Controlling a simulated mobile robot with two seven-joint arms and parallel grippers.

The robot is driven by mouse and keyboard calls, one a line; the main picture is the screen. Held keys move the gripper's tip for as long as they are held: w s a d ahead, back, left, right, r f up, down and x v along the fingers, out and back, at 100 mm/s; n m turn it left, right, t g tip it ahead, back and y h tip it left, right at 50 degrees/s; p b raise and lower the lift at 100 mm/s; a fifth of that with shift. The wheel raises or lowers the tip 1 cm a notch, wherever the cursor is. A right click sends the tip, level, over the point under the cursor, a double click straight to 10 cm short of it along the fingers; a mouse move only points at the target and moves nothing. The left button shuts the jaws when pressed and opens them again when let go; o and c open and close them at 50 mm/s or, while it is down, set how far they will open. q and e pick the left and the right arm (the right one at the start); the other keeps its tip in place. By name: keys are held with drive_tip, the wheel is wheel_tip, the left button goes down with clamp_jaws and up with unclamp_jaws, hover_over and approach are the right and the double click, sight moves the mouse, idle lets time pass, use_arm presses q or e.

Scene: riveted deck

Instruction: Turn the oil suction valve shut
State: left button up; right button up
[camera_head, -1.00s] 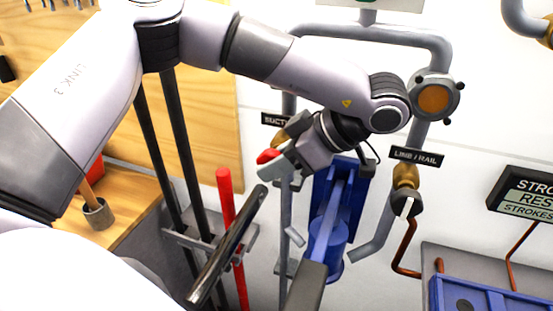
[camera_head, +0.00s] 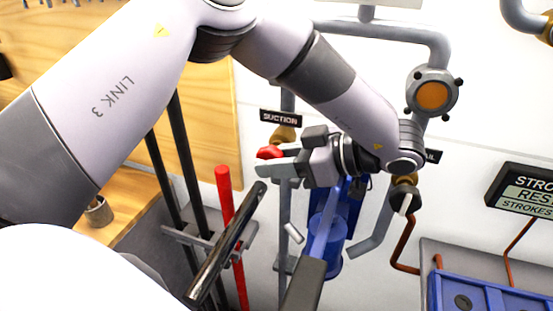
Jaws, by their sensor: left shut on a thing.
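The suction valve has a brass body (camera_head: 284,134) on a grey vertical pipe, just below a black SUCTION label (camera_head: 281,119). Its red handle (camera_head: 270,152) points left in the picture, with only the end showing. My left gripper (camera_head: 287,161) reaches it from the right, roughly level, and is shut on the red handle. The fingers and the gripper body hide the rest of the handle. My right gripper is not in view.
The blue pump (camera_head: 325,238) with its lever stands below my left gripper. A red bar (camera_head: 224,185) and dark rods stand in a rack at left.

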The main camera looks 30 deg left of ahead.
use_arm(q)
drive_tip(key=o, duration=1)
drive_tip(key=shift+f, duration=0.1)
drive_tip(key=shift+c, duration=0.2)
